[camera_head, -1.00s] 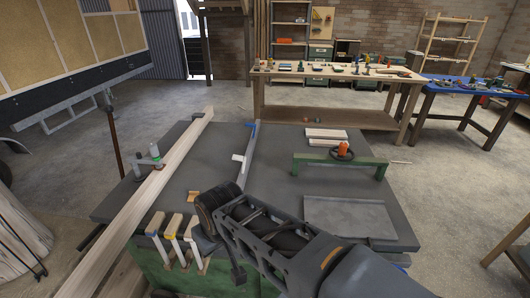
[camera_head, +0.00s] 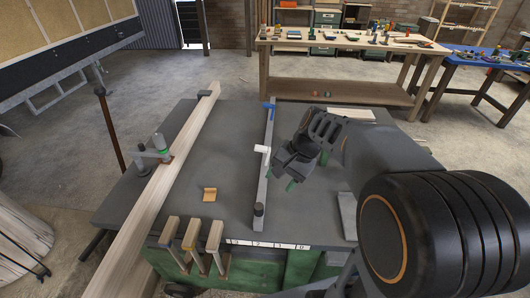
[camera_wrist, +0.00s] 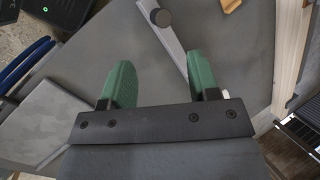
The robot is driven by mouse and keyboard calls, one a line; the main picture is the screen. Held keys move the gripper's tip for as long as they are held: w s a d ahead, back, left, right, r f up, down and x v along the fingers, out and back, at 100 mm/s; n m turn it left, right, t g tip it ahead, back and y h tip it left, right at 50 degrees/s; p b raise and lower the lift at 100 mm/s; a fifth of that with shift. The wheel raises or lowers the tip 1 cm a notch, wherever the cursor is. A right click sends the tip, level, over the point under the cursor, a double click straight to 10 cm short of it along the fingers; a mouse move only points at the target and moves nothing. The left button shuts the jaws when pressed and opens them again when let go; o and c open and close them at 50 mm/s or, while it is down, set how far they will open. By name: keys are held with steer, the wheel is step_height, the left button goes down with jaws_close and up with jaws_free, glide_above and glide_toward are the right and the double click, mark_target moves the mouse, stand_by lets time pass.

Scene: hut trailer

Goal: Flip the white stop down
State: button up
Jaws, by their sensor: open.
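The white stop (camera_head: 262,149) is a small white block on a long grey rail (camera_head: 265,175) that runs across the dark tabletop. It sticks out to the left of the rail. My gripper (camera_head: 307,172) is open and empty, just right of the rail and above the table. In the wrist view my gripper (camera_wrist: 160,62) shows two green fingers set wide apart, with the rail (camera_wrist: 168,38) passing between and under them. A small white patch beside the right finger may be the stop; most of it is hidden there.
A long wooden beam (camera_head: 165,180) lies on the table left of the rail. The rail has a dark knob (camera_head: 259,210) at its near end and a blue piece (camera_head: 268,105) at its far end. A small wooden block (camera_head: 209,194) lies between beam and rail.

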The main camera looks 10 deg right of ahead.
steer(key=w+d+f+m+y+b, duration=0.1)
steer(key=w+d+f+m+y, duration=0.1)
steer(key=w+m+y, duration=0.3)
steer(key=w+d+f+m+y+b, duration=0.1)
steer(key=w+d+f+m+y, duration=0.15)
steer(key=w, duration=0.45)
steer(key=m+t+y+b, duration=0.1)
steer(key=m+t+y, duration=0.35)
steer(key=m, duration=0.25)
glide_toward(264, 148)
steer(key=shift+n+t, duration=0.25)
steer(key=shift+t, duration=0.1)
steer(key=x, duration=0.3)
steer(key=p+x, duration=0.1)
steer(key=x, duration=0.2)
steer(key=f+x, duration=0.1)
steer(key=x, duration=0.3)
steer(key=shift+s+f, duration=0.1)
steer(key=shift+s, duration=0.05)
jaws_close()
